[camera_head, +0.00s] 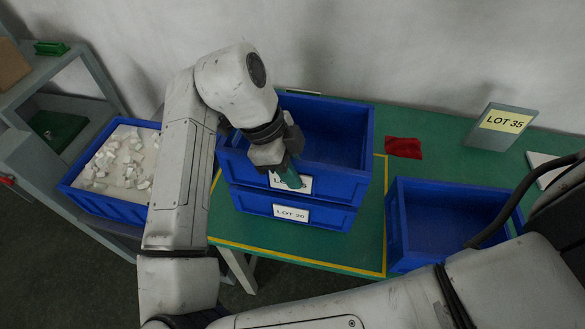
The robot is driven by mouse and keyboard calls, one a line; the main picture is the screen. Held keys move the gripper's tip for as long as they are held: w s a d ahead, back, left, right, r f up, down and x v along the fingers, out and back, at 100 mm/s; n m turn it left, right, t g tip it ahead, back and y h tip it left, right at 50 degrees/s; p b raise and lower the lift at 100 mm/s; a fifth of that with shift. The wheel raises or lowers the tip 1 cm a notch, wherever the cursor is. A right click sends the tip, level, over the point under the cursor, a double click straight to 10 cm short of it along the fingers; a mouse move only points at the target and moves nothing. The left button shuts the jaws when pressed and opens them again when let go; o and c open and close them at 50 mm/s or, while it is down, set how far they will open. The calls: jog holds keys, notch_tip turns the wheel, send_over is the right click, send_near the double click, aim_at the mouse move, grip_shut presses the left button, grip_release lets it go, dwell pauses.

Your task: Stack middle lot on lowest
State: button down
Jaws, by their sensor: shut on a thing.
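An upper blue bin (340,183) is directly above a lower blue bin whose label reads LOT 20 (335,216). They look nearly aligned, and I cannot tell whether the upper one rests fully on the lower. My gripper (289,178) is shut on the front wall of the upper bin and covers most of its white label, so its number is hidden. The upper bin looks empty inside. A third blue bin (395,232) stands apart at the right, open and empty where visible; its label is not in view.
A yellow line (330,265) marks an area around the stack on the green table. A blue tray of white pieces (90,200) is at left. My arm hides part of the left side.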

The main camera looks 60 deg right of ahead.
jog(key=shift+f+b, duration=1.25)
jog(key=shift+f, duration=0.05)
jog(key=c, duration=1)
grip_release()
jog(key=shift+r, duration=0.1)
jog(key=shift+p+v, duration=2.4)
jog(key=shift+v, duration=1.3)
jog(key=shift+r, duration=0.1)
jog(key=shift+r+p, duration=1.7)
jog(key=shift+r, duration=0.25)
